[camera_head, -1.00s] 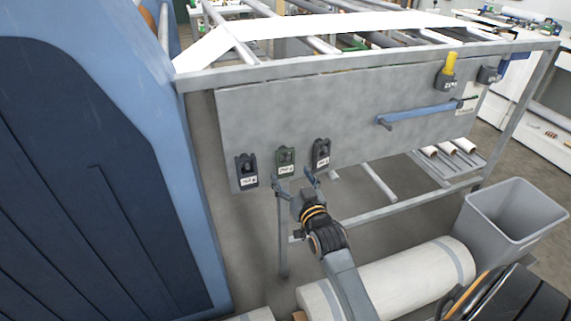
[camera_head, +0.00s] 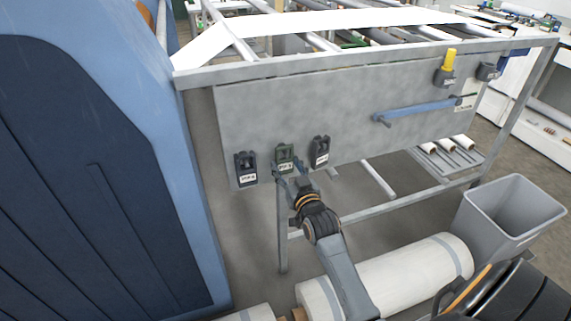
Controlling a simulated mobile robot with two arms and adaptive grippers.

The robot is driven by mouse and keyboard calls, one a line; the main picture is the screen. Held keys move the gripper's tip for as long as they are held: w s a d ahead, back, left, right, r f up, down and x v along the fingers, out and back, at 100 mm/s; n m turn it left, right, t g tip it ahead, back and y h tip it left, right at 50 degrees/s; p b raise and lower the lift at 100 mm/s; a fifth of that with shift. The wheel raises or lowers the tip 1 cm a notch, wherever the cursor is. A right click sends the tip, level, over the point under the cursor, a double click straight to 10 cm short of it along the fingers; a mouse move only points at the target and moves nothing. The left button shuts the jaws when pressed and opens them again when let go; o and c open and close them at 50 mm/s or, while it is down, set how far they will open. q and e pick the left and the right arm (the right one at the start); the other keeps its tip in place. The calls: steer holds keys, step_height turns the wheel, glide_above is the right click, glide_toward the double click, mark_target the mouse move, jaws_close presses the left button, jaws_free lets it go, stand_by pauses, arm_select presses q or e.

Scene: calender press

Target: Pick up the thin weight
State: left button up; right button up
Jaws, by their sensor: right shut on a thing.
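I cannot tell from the small labels which is the thin weight. The green weight is still against the panel. My left gripper is not in view.
The grey panel (camera_head: 360,115) hangs on a metal frame, with a blue bar handle (camera_head: 415,111) and a yellow-topped part (camera_head: 449,63) at right. A large blue machine (camera_head: 100,170) fills the left.

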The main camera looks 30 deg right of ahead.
steer(key=shift+r, duration=0.1)
steer(key=shift+r, duration=0.2)
steer(key=r+b+v, duration=0.1)
steer(key=v, duration=1.7)
steer(key=shift+b, duration=0.3)
steer(key=shift+a, duration=0.1)
steer(key=o, duration=0.8)
steer(key=shift+w, duration=0.1)
steer(key=c, duration=0.7)
